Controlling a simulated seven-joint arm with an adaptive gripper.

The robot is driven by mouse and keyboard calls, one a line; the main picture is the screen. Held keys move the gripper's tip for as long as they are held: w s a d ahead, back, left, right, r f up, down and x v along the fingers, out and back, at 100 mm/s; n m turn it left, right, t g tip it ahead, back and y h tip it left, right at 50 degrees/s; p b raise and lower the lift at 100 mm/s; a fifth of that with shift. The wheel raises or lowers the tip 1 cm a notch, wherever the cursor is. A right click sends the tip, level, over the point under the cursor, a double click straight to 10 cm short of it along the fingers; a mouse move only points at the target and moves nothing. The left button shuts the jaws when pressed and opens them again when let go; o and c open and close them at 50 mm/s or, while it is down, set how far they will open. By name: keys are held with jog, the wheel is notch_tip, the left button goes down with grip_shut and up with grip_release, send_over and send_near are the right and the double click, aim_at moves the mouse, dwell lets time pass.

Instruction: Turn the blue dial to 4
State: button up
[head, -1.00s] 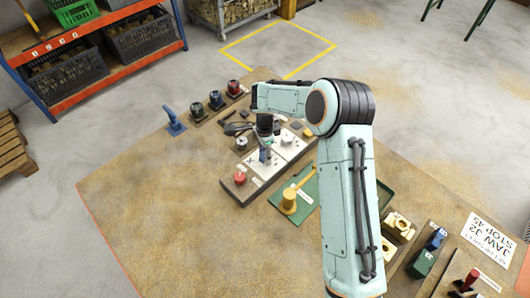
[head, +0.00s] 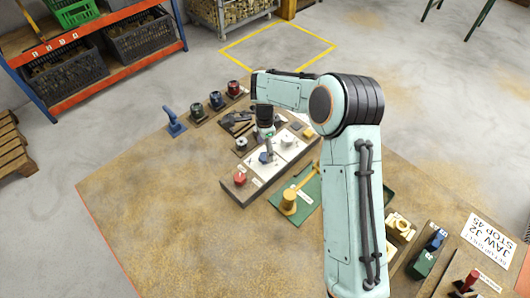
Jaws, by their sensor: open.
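The blue dial (head: 264,157) sits on a pale panel on the control box (head: 236,192) near the middle of the bench. It is small in the head view, and I cannot read its pointer or the numbers around it. My gripper (head: 267,144) points down just above and behind the blue dial, at the panel. It is open and appears empty. The fingertips are too small to tell whether they touch the dial.
A red knob (head: 240,178) is on the box's left end, and a grey dial (head: 287,141) is on the right panel. A yellow lever (head: 289,197) stands in front. Blue, green and red knobs and a blue handle (head: 173,121) stand behind left. The bench's left part is clear.

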notch_tip(320, 180, up, 9)
jog(key=shift+f, duration=0.15)
jog(key=n, duration=1.1)
send_over(264, 154)
jog(key=f, duration=0.4)
jog(key=shift+w+d+f, duration=0.15)
jog(key=shift+d+f, duration=0.05)
jog(key=shift+d, duration=0.05)
notch_tip(264, 154, down, 8)
jog(key=shift+r, duration=0.1)
